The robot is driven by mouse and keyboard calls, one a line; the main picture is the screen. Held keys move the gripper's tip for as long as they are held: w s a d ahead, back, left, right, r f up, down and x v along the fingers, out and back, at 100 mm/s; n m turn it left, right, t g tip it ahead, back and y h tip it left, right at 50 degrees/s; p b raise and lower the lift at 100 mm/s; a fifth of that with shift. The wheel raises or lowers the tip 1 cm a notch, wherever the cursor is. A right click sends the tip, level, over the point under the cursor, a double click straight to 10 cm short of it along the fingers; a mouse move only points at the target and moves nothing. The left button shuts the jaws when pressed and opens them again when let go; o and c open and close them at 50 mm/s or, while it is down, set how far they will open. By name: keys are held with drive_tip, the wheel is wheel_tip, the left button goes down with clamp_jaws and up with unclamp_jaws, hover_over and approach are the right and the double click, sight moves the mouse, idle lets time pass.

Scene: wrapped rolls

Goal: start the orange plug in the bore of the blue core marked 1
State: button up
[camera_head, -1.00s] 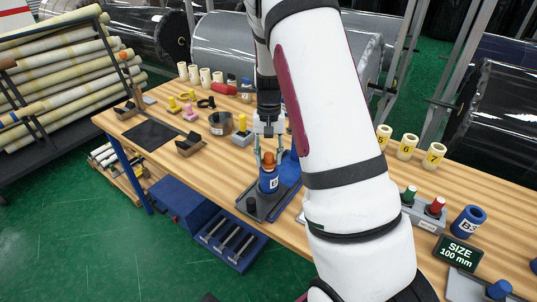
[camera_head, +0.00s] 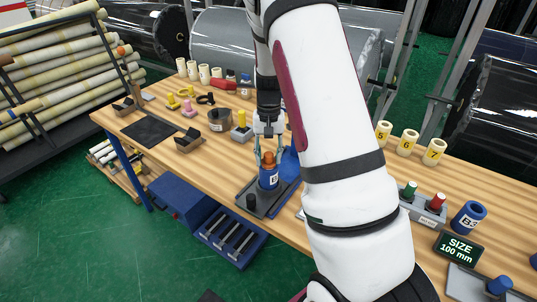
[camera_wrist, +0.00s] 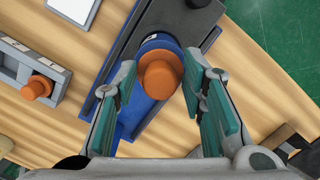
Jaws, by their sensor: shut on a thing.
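My gripper (camera_head: 268,152) points down over the workbench, its two fingers closed on the sides of the orange plug (camera_head: 268,158). The plug also shows between the fingers in the wrist view (camera_wrist: 160,77). The blue core (camera_head: 268,178) stands upright on a dark plate, directly under the plug. Its white label is partly readable, starting with B; I cannot make out the number. In the wrist view a curved strip of the core's blue rim (camera_wrist: 157,40) shows beyond the plug. The plug hides the bore, so I cannot tell whether its lower end is inside.
The dark plate (camera_head: 249,203) carries a small black knob. A grey block with an orange knob (camera_wrist: 37,88) is at left in the wrist view. Another blue core (camera_head: 468,217) stands by the size display (camera_head: 459,248).

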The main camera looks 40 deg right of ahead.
drive_tip(key=o, duration=1.1)
wheel_tip(320, 180, up, 12)
drive_tip(key=w, duration=0.1)
drive_tip(key=shift+d, duration=0.45)
